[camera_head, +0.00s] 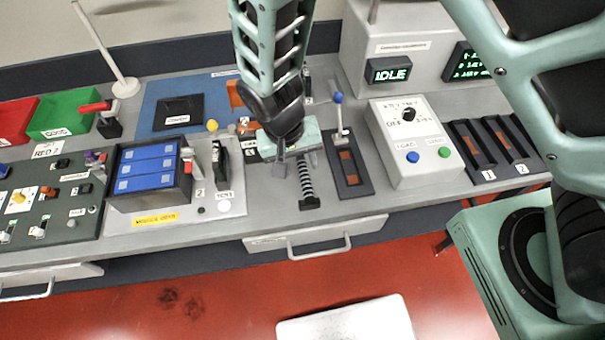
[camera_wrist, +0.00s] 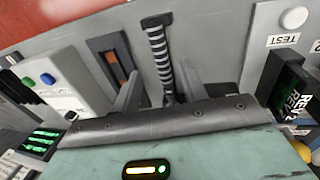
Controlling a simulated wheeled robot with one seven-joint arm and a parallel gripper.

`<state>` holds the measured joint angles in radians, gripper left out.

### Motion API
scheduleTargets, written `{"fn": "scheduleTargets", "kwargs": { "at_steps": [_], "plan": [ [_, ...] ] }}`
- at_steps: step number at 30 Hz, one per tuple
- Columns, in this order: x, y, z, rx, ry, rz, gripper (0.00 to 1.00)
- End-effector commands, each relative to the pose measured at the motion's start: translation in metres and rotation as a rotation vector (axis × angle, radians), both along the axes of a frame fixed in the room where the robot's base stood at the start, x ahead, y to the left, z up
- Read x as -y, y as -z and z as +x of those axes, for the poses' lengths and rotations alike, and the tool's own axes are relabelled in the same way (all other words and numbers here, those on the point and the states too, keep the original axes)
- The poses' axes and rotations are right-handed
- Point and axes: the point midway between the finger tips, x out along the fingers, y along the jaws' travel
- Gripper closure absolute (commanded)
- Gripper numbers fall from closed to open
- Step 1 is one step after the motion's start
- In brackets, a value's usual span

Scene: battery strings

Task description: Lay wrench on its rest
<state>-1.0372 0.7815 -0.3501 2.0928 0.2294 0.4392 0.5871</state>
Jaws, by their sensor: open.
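A rod with black and light bands (camera_head: 307,178), apparently the wrench's handle, lies on the grey bench and points toward the front edge. A black block sits at its front end. It also shows in the wrist view as a banded rod (camera_wrist: 158,48). My gripper (camera_head: 291,164) is open and low over the rod's far end. In the wrist view my gripper (camera_wrist: 161,88) has one finger on each side of the rod's line, with a gap to each. The rod's far end is hidden by my gripper. I cannot make out a separate rest.
A dark slotted plate with a blue-knobbed lever (camera_head: 347,165) stands just right of the rod. A white control box (camera_head: 415,145) is further right. A black test unit (camera_head: 221,165) and a blue battery block (camera_head: 148,170) are left. A drawer handle (camera_head: 320,248) juts from the bench front.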

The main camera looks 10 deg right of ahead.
Motion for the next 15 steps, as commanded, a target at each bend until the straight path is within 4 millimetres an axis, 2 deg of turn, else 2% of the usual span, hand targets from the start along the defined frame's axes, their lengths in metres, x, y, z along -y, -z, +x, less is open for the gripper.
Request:
{"fn": "scheduleTargets", "kwargs": {
  "at_steps": [6, 12, 15],
  "plan": [
    [-0.008, -0.035, 0.0, 0.002, -0.002, 0.003, 0.57],
    [-0.01, -0.053, -0.001, -0.002, -0.003, 0.004, 0.57],
    [-0.008, -0.064, -0.009, -0.031, -0.025, 0.032, 0.57]
  ]
}}
